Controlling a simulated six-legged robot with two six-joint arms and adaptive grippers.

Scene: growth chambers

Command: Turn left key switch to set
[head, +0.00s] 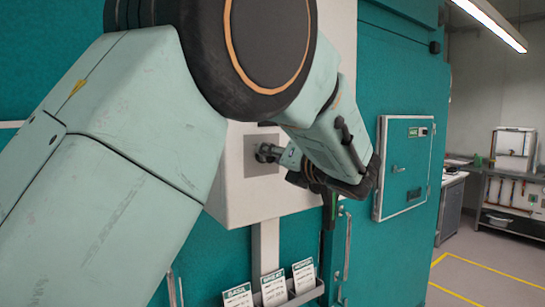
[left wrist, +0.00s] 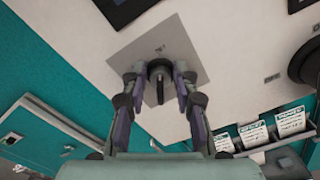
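The key switch (left wrist: 158,82) sits on a square grey plate (left wrist: 178,48) on a white panel, in the left wrist view. A dark key or lever sticks out of its round collar; its marks are too small to read. My left gripper (left wrist: 159,74) is open, with one finger on each side of the switch. I cannot tell whether the fingertips touch it. In the head view the plate (head: 262,168) shows beside my left gripper (head: 277,154), and my arm covers much of the panel. My right gripper is not in view.
Several labelled cards (head: 271,288) stand in a holder below the white box (head: 238,205). A teal chamber door with a small hatch (head: 405,168) is to the right. A workbench (head: 510,175) stands farther back, past yellow floor lines.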

